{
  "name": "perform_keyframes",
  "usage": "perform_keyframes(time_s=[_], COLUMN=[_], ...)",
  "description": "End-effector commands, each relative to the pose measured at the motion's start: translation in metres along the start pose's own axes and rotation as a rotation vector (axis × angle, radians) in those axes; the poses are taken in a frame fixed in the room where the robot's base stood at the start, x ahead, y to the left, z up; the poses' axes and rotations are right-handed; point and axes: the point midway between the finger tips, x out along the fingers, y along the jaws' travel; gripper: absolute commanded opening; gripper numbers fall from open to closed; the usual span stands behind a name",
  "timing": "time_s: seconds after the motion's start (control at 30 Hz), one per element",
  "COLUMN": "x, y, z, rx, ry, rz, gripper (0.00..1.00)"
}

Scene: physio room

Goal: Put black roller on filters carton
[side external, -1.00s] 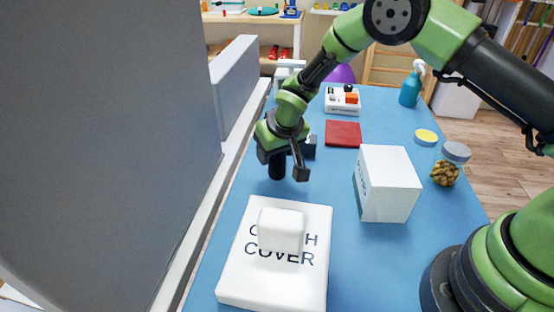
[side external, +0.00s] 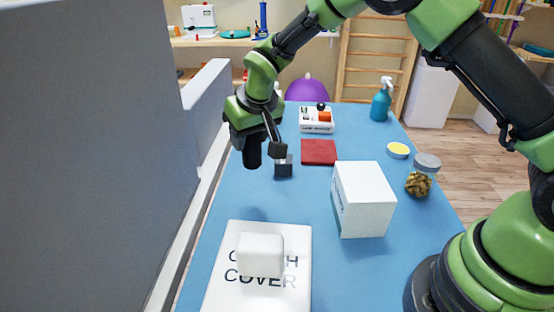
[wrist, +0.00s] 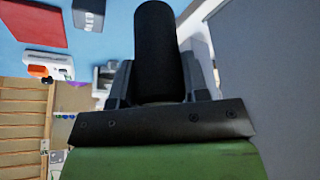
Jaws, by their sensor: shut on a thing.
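My gripper (side external: 264,147) is shut on the black roller (side external: 252,154) and holds it upright above the far left part of the blue table. In the wrist view the roller (wrist: 156,50) stands between the two fingers of my gripper (wrist: 163,82). A white carton (side external: 364,202) stands on the table to the right of and nearer than my gripper. It has print on its left side, too small to read, so I cannot confirm it is the filters carton. Its top is bare.
A white couch cover pack (side external: 226,280) with a white block (side external: 260,254) lies in front. A grey panel (side external: 95,160) borders the left.

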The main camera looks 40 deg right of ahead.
Motion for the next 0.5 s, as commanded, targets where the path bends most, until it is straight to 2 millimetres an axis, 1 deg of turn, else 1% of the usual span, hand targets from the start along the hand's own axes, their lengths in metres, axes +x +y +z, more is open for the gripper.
perform_keyframes(time_s=[0.17,0.27,0.37,0.47,0.5], x=[-0.009,-0.018,-0.034,-0.057,-0.068], y=[0.002,0.010,0.026,0.049,0.060], z=[-0.002,0.001,0.008,0.021,0.028], rx=[0.015,0.072,0.190,0.372,0.459], ry=[0.000,0.001,0.003,0.004,0.004], rz=[0.006,0.031,0.079,0.155,0.191], gripper=[0.16,0.16,0.16,0.16,0.16])
